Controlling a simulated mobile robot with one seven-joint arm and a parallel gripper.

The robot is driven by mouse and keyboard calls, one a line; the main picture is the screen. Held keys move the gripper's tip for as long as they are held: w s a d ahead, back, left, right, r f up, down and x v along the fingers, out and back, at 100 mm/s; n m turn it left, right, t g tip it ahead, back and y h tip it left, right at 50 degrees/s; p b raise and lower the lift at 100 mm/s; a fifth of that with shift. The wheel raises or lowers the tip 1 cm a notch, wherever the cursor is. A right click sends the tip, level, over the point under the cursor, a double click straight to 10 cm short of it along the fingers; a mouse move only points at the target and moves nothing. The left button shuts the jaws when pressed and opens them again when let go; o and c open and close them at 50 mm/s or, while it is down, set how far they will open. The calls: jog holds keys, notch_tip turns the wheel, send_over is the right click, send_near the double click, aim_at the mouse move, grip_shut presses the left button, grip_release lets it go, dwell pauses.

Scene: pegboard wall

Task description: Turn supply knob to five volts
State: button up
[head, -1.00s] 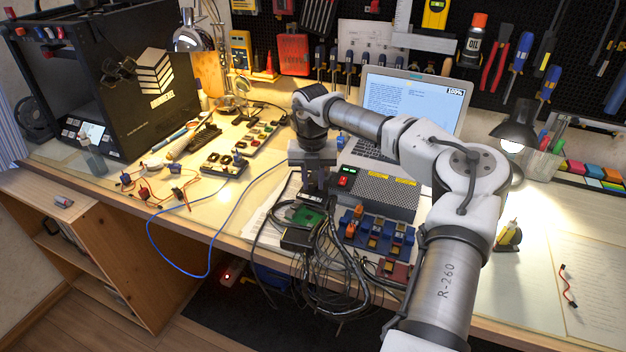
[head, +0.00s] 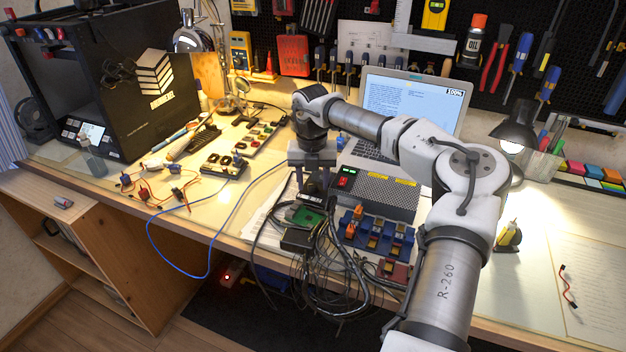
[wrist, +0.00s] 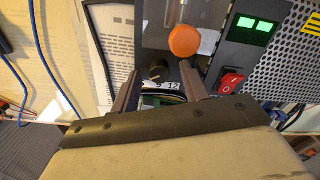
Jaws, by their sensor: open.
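The power supply (head: 398,205) is a dark grey box with a perforated top and a lit green display, standing on the bench in front of the laptop. In the wrist view its green display (wrist: 254,25) and red rocker switch (wrist: 230,80) show at the right. The small dark round knob (wrist: 157,70) sits beside a white number scale (wrist: 166,86) on which 9 and 12 can be read. My gripper (wrist: 160,67) is open, with one finger on each side of the knob. I cannot tell whether the fingers touch it. In the head view my gripper (head: 313,190) hides the knob.
An orange rounded part (wrist: 184,40) is close to the right finger. Tangled black cables (head: 330,260) hang over the bench edge below the gripper. A blue rack (head: 378,235) stands in front of the supply. A laptop (head: 410,105) is behind.

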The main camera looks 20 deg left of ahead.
aim_at(312, 184)
notch_tip(312, 184, up, 14)
jog(key=b, duration=0.1)
dwell(0.4)
jog(key=shift+a+f, duration=0.1)
